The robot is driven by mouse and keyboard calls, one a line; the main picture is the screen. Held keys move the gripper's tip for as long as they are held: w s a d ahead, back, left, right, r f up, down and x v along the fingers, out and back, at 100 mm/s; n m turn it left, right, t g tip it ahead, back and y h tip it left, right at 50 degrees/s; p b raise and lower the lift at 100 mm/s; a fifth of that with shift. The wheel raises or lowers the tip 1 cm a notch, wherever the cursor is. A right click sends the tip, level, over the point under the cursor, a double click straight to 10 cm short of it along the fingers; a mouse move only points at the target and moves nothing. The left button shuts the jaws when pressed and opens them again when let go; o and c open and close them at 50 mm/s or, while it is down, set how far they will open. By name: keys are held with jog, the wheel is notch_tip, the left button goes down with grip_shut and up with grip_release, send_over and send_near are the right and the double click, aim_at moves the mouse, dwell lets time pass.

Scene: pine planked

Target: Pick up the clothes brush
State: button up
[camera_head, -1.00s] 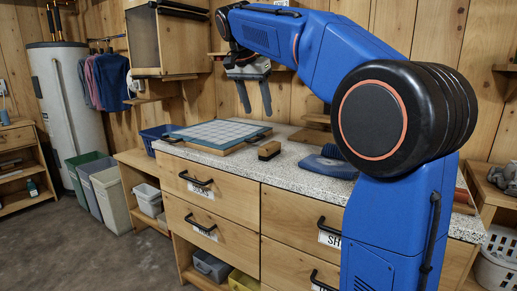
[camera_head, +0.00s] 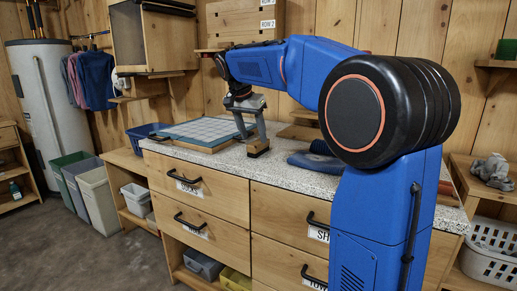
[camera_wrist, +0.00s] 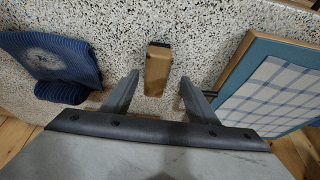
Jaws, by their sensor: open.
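The clothes brush (camera_head: 257,149) is a small block with a wooden top and dark bristles, lying on the speckled countertop. In the wrist view the brush (camera_wrist: 157,70) shows its light wooden top, with its near end close to the gap between my fingers. My gripper (camera_head: 251,136) is lowered over the brush and is open. In the wrist view my gripper (camera_wrist: 158,82) has one finger on each side of the brush's near end, with gaps on both sides. I cannot tell whether the fingertips reach down beside it.
A checked-cloth board (camera_head: 203,131) with a dark handle lies left of the brush on the speckled counter (camera_head: 277,172). A blue knitted hat-like item (camera_head: 318,161) lies to its right. Drawers sit below, and wooden boxes (camera_head: 240,27) stand on a shelf behind.

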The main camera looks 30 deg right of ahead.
aim_at(257, 142)
jog(key=shift+s+d+x, duration=0.15)
jog(key=shift+x, duration=1.1)
jog(key=shift+s+d+x, duration=0.1)
jog(key=shift+x, duration=1.15)
jog(key=c, duration=1.2)
